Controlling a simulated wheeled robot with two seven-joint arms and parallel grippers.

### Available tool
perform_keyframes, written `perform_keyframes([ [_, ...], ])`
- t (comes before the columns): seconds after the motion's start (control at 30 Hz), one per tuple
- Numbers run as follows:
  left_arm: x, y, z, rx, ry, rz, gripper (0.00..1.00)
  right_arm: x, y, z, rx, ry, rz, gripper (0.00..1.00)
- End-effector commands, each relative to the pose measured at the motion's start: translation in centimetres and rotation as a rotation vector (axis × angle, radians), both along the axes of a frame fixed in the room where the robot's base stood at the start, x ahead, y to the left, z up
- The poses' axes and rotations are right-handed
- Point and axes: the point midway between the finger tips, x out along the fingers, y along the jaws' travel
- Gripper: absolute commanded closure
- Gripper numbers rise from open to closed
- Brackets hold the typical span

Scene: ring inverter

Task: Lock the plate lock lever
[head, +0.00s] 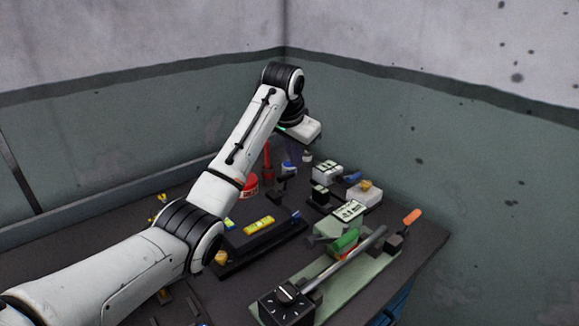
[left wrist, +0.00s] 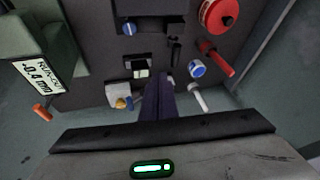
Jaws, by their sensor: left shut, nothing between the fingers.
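I cannot tell for sure which part is the plate lock lever. An orange-tipped handle (head: 412,217) stands at the right end of the bench fixture, and its orange tip also shows in the left wrist view (left wrist: 41,113). A red upright lever (head: 267,160) stands at the back; a red handle (left wrist: 217,62) beside a red round drum (left wrist: 219,15) shows in the left wrist view. My left gripper (head: 292,156) is shut and empty above the back of the bench. Its dark fingers (left wrist: 158,98) point down among small parts, apart from the red handle. My right gripper is not in view.
A long grey rod (head: 352,258) runs across a green plate (head: 358,283) at the front right, from a black dial box (head: 287,303). A green box with a run-out display (head: 349,210) and several small blocks stand behind. Walls close off the back and right.

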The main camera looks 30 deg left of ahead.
Motion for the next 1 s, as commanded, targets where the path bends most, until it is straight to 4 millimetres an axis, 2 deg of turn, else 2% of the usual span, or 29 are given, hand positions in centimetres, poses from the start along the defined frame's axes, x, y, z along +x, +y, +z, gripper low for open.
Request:
perform_keyframes([
  [0.03,-0.4,0.2,1.2,0.001,-0.004,0.001,1.00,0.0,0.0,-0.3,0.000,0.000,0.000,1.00],
  [0.2,-1.7,0.4,4.3,0.000,-0.003,-0.001,1.00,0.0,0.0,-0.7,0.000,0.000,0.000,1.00],
  [0.4,-2.5,0.6,6.4,0.000,0.000,-0.001,1.00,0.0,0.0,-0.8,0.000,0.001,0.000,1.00],
  [1.0,-2.7,0.6,6.7,0.000,0.002,-0.001,1.00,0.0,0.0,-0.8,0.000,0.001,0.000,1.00],
])
